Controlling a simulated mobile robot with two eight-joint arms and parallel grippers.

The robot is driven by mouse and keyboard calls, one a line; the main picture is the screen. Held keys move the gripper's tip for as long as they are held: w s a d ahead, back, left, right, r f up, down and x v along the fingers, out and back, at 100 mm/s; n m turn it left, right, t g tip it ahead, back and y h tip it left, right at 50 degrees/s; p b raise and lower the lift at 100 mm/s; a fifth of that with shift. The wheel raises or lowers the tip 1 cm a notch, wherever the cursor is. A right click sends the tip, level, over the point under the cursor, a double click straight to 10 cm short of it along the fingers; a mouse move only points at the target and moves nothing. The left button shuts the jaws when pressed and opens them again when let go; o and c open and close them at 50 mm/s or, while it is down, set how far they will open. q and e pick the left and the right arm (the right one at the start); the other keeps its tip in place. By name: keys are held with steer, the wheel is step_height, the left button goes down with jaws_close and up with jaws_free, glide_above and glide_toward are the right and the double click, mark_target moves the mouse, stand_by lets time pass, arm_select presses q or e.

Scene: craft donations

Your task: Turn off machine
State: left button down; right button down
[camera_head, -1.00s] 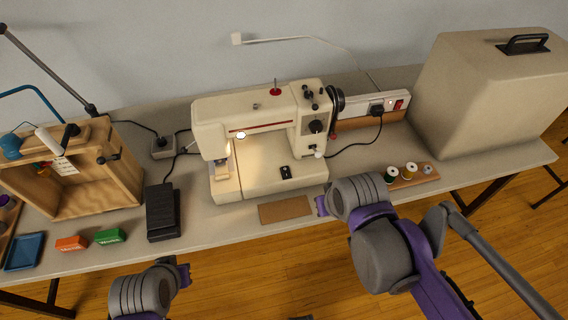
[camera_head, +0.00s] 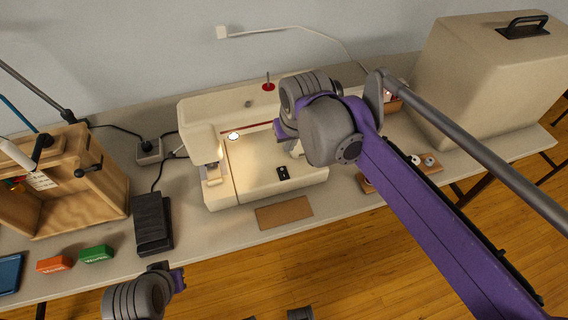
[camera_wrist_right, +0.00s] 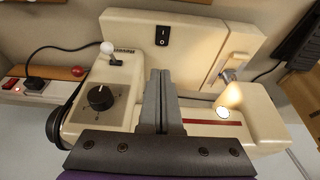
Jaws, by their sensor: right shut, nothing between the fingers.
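The cream sewing machine (camera_head: 215,125) stands on the table with its lamp (camera_head: 233,135) lit. A black rocker switch (camera_head: 283,173) is on its base; in the right wrist view the switch (camera_wrist_right: 162,35) lies beyond my fingertips. That view also shows a black dial (camera_wrist_right: 100,98) and a white-knobbed lever (camera_wrist_right: 107,47). My right gripper (camera_wrist_right: 160,72) is shut and empty above the machine; in the head view my wrist hides its dial end. My left gripper (camera_head: 180,281) is low in front of the table, its jaws unclear.
A black foot pedal (camera_head: 152,222) and brown pad (camera_head: 284,212) lie in front. A large beige case (camera_head: 465,85) is right; a wooden box (camera_head: 100,200) and orange and green blocks are left.

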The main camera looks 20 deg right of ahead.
mark_target(283, 169)
steer(key=x, duration=0.4)
steer(key=b+x, duration=0.1)
steer(key=x, duration=0.8)
steer(key=shift+s+f+b, duration=0.25)
steer(key=shift+f+b, duration=0.05)
steer(key=shift+f, duration=0.15)
steer(key=shift+w+f, duration=0.1)
steer(key=shift+f, duration=0.15)
steer(key=shift+r, duration=0.1)
